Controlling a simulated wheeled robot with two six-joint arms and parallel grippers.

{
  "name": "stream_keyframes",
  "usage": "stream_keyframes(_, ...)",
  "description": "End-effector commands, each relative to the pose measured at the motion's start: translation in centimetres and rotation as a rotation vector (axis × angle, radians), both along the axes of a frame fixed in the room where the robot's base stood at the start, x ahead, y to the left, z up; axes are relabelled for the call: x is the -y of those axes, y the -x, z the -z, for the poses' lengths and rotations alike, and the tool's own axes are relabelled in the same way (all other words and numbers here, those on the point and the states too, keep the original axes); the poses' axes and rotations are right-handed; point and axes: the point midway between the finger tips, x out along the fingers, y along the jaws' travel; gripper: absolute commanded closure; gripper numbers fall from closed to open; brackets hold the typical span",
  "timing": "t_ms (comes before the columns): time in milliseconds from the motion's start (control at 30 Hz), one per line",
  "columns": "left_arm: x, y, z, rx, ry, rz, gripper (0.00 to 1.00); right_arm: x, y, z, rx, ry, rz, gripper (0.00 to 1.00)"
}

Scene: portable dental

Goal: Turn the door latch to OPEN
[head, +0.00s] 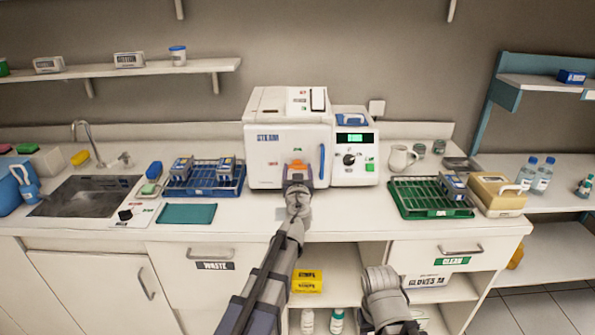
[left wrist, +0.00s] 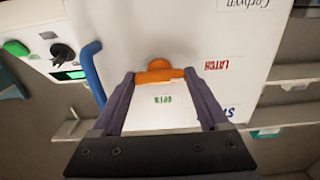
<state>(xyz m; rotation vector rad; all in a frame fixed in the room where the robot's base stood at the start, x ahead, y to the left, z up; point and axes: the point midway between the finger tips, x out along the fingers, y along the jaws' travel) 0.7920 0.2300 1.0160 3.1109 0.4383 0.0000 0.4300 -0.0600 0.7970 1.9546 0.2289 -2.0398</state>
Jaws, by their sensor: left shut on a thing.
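The white sterilizer (head: 265,165) stands at the back of the counter. The orange door latch (head: 297,164) is on its front, and a blue bar handle (head: 322,162) is to the latch's right. My left gripper (head: 297,180) is at the latch. In the left wrist view, my left gripper (left wrist: 160,82) is shut on the orange latch (left wrist: 158,75), with a fingertip at each end. The latch bar lies nearly level there. The green OPEN label (left wrist: 164,99) and red LATCH label (left wrist: 217,66) appear upside down. My right gripper is not visible; only part of that arm shows.
A control box (head: 355,165) with a dial and green display adjoins the sterilizer on the right. A blue rack (head: 205,188) stands left and a green rack (head: 425,208) right. The blue handle (left wrist: 92,75) is close beside my left fingers. Counter in front is mostly clear.

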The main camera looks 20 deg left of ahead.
Motion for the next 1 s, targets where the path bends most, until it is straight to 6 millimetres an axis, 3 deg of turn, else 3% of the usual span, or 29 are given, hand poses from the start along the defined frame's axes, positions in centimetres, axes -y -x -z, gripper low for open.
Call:
stream_keyframes(367,0.01,0.01,0.0,-0.027,-0.092,0.0,0.78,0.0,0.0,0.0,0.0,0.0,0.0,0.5)
stream_keyframes(1000,0.1,-0.01,0.04,-0.187,-0.65,0.0,0.78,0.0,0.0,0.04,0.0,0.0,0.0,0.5)
